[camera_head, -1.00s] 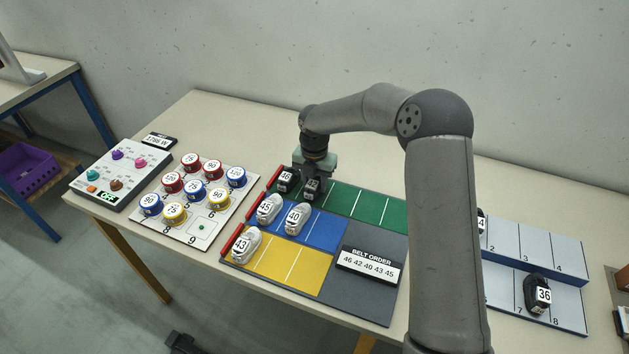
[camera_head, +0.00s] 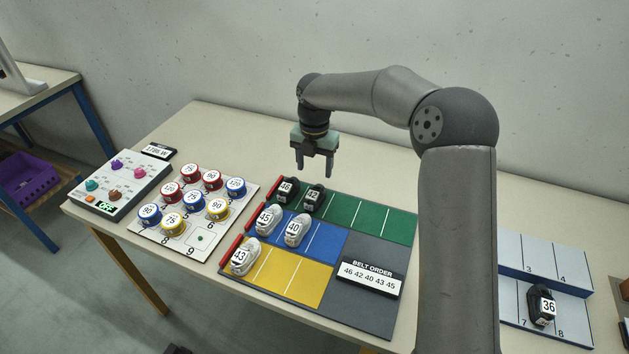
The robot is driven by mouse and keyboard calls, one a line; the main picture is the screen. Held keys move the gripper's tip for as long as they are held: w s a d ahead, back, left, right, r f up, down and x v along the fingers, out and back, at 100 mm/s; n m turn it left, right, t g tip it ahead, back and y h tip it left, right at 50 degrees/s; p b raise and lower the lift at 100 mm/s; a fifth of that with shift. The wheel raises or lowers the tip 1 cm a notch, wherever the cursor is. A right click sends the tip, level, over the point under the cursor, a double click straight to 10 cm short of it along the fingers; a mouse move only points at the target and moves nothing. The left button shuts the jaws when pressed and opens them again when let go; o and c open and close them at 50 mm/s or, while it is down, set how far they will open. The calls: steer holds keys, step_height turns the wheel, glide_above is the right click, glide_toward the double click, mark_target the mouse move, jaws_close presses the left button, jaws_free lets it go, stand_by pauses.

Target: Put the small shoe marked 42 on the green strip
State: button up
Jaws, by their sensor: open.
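The small black shoe marked 42 (camera_head: 314,198) stands on the green strip (camera_head: 372,216), just right of the black shoe marked 46 (camera_head: 287,190). My gripper (camera_head: 314,170) hangs above the shoe marked 42, fingers pointing down. It is open and empty, apart from the shoe.
The blue strip (camera_head: 328,240) holds white shoes marked 45 (camera_head: 268,219) and 40 (camera_head: 296,231). The yellow strip (camera_head: 310,284) holds a white shoe marked 43 (camera_head: 244,257). A belt order sign (camera_head: 370,275) reads 46 42 40 43 45. A black shoe marked 36 (camera_head: 543,305) sits on the rack (camera_head: 520,287) at right.

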steer(key=s+d+r+m+h, duration=0.1)
steer(key=s+d+r+m, duration=0.3)
steer(key=s+d+m, duration=0.35)
steer(key=s+d+r+m+h, duration=0.1)
steer(key=s+d+r+m, duration=0.25)
steer(key=s+m, duration=0.65)
steer(key=s+d+f+m+y, duration=0.1)
steer(key=s+d+m, duration=0.2)
steer(key=s+m, duration=0.4)
steer(key=s+d+f+m+y, duration=0.1)
steer(key=s+d+f+m, duration=0.1)
steer(key=s+m, duration=0.5)
steer(key=s+d, duration=0.1)
steer(key=s, duration=0.3)
steer(key=shift+d+t, duration=0.15)
steer(key=shift+t, duration=0.15)
